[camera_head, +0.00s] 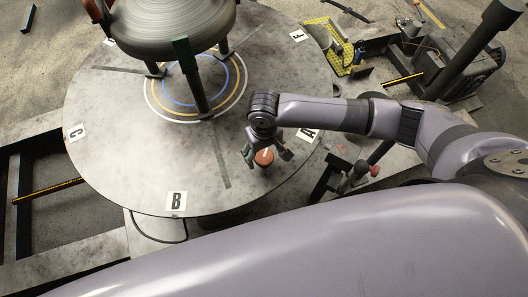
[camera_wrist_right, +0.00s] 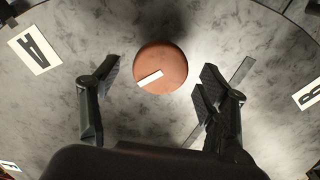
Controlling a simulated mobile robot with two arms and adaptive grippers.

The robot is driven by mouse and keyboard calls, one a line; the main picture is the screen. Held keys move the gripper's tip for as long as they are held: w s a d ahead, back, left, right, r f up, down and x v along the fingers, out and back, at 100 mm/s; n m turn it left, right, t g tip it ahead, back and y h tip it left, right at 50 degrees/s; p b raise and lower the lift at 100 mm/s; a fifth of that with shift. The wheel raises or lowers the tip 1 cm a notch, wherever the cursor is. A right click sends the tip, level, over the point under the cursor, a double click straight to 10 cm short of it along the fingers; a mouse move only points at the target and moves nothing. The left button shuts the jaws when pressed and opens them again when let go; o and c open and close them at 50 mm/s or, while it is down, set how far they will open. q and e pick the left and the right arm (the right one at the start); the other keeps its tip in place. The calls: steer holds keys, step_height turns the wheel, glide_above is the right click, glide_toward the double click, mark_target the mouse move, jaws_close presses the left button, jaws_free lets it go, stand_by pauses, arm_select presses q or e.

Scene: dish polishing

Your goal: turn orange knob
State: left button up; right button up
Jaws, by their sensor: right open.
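The orange knob (camera_head: 264,157) is a round, brownish-orange disc with a white mark on top, near the front right edge of the round grey table. In the right wrist view the knob (camera_wrist_right: 160,67) lies at upper centre, its white mark slanting a little. My right gripper (camera_head: 266,154) is open above the knob, with a finger to each side. In the right wrist view the right gripper (camera_wrist_right: 159,78) shows gaps between its fingers and the knob. How high the fingertips are above the table is hard to tell. My left gripper does not show.
The round table (camera_head: 110,150) carries letter labels such as B (camera_head: 176,201) and C (camera_head: 77,132). A large grey dish-like body (camera_head: 172,25) stands on legs at the back. A red knob (camera_head: 375,170) on a bracket lies right of the table. The table's front left is clear.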

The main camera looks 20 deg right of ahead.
steer(key=shift+f, duration=0.65)
steer(key=shift+c, duration=0.5)
steer(key=c, duration=1.1)
